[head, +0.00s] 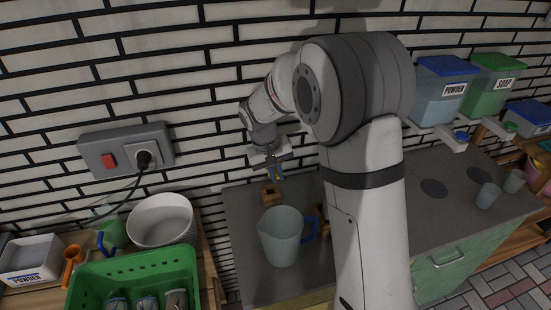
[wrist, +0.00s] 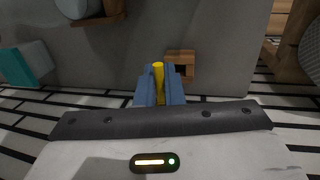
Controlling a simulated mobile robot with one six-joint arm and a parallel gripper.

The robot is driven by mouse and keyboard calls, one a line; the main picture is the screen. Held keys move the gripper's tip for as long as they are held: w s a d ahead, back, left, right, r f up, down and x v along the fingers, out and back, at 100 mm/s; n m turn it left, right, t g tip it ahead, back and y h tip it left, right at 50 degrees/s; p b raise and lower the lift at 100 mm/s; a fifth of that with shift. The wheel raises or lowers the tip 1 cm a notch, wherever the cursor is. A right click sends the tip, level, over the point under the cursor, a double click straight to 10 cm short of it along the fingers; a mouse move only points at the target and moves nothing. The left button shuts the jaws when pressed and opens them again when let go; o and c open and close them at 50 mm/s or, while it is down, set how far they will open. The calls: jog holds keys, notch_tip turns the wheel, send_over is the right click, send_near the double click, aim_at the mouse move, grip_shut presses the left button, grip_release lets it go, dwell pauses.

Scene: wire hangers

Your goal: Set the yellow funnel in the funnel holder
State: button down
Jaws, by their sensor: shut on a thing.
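My gripper (head: 275,176) hangs near the brick wall, above the back left part of the grey counter. Its blue fingers (wrist: 159,88) are shut on the yellow funnel (wrist: 158,70). Only a narrow yellow part of the funnel shows between the fingers; the rest is hidden by them. A small wooden block with a notch, which looks like the funnel holder (head: 270,194), stands on the counter just below my gripper. In the wrist view the holder (wrist: 181,57) shows just beyond and right of the fingertips. I cannot tell whether funnel and holder touch.
A clear jug (head: 281,238) with a blue handle stands on the counter in front of the holder. A wall socket (head: 147,157) with a plug is to the left. A white bowl (head: 160,220) and a green crate (head: 135,276) stand on the left table.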

jog(key=shift+a, duration=0.1)
jog(key=shift+s, duration=0.1)
dwell(0.3)
jog(key=shift+f+b, duration=0.2)
jog(key=shift+b, duration=0.15)
jog(key=shift+a+b+x, duration=0.2)
jog(key=shift+b+x, duration=0.45)
jog(key=shift+x, duration=0.25)
jog(key=shift+a+b+x, duration=0.15)
jog(key=shift+b+x, duration=0.55)
jog(key=shift+x, duration=0.15)
jog(key=shift+a+b+x, duration=0.2)
jog(key=shift+b+x, duration=0.45)
jog(key=shift+x, duration=0.25)
jog(key=shift+a+b+x, duration=0.2)
jog(key=shift+b+x, duration=0.6)
jog(key=shift+x, duration=0.15)
jog(key=shift+a+b+x, duration=0.2)
jog(key=shift+b+x, duration=0.55)
jog(key=shift+x, duration=0.2)
jog(key=shift+c, duration=0.3)
grip_release()
jog(key=shift+s, duration=0.15)
dwell(0.4)
dwell(0.8)
